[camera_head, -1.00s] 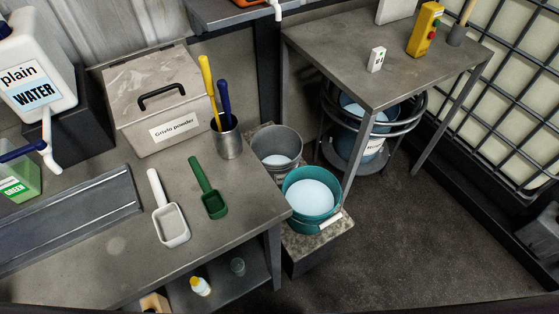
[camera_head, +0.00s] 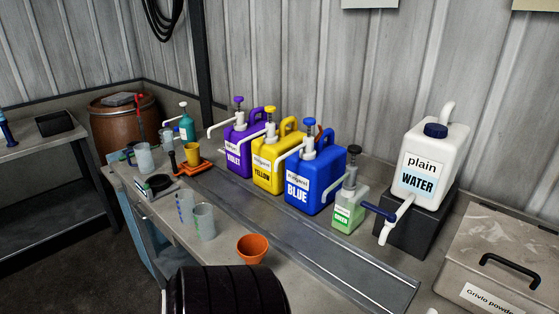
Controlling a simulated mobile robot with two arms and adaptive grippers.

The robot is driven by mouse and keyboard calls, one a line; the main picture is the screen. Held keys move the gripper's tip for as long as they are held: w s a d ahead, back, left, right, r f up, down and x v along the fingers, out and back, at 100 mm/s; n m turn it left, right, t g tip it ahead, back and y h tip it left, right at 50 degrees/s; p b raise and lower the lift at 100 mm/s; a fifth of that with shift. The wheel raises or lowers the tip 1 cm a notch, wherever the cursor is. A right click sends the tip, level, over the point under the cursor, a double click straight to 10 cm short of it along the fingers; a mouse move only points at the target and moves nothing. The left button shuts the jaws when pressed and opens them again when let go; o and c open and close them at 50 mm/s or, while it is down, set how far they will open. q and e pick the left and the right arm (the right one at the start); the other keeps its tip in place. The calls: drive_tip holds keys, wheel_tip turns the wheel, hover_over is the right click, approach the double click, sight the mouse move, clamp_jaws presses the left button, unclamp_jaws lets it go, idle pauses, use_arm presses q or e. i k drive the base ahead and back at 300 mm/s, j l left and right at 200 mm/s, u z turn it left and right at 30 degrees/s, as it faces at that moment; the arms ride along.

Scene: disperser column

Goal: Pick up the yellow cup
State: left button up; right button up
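A small yellow cup (camera_head: 192,153) stands at the left part of the workbench, by an orange tool or stand (camera_head: 193,167). It is left of the purple VIOLET jug (camera_head: 238,148). It looks upright; whether it rests on the orange piece or just behind it, I cannot tell. Neither of my grippers is in view.
Yellow (camera_head: 275,165) and blue (camera_head: 310,180) jugs, a green bottle (camera_head: 349,212) and a water jug (camera_head: 430,165) line the bench. Clear beakers (camera_head: 204,221) and an orange cup (camera_head: 252,248) stand in front. A brown barrel (camera_head: 122,125) is behind left.

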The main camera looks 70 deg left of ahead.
sight(193, 155)
drive_tip(key=u, duration=2.95)
drive_tip(key=i+j, duration=0.25)
drive_tip(key=i+z, duration=0.05)
